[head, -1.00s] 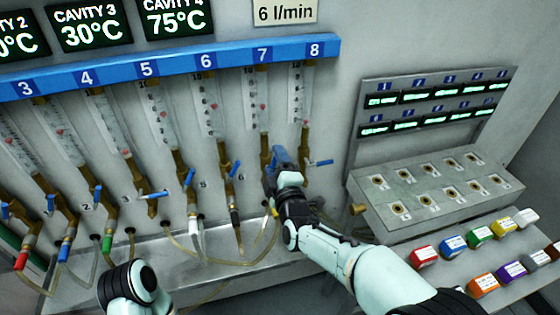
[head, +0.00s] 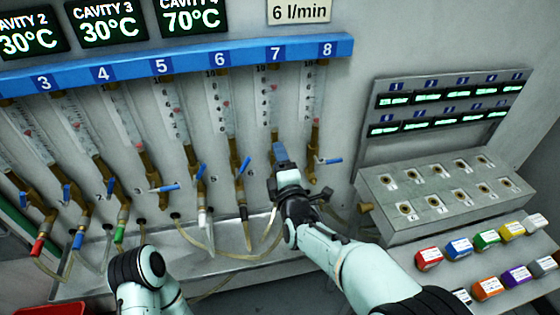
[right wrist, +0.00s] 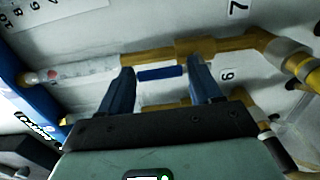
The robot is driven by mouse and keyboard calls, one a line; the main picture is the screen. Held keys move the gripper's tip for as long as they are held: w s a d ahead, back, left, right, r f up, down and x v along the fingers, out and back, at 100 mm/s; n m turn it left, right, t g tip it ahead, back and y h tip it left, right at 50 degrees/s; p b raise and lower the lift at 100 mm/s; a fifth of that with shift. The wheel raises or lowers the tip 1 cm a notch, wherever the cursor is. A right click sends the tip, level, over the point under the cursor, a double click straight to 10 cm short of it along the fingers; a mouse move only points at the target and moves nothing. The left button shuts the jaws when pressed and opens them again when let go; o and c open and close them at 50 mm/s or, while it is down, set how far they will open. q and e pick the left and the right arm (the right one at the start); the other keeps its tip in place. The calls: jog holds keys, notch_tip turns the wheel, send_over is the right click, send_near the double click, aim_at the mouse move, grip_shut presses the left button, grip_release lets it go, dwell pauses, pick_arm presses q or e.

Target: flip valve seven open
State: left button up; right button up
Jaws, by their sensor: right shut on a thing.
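The flow tube of column seven (head: 272,100) hangs under the "7" label on the blue manifold, with brass fittings at its lower end. My right gripper (head: 280,152) is at the lower end of this tube, at valve seven. In the right wrist view its two dark blue fingers (right wrist: 161,78) stand either side of the blue handle of valve seven (right wrist: 160,73). The handle lies along the line of the tube there. The gripper hides the valve in the head view. My left arm shows at the bottom, but its gripper is out of the picture.
Valve eight's blue handle (head: 328,161) points sideways, close right of my right gripper. Valve six's blue handle (head: 245,165) is to the left. Hoses (head: 270,225) hang below. A socket panel (head: 440,195) and several coloured labelled blocks (head: 459,248) stand at the right.

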jog(key=o, duration=1.5)
jog(key=b+v, duration=0.1)
jog(key=v, duration=1.2)
jog(key=shift+s+d, duration=0.1)
jog(key=shift+s, duration=0.15)
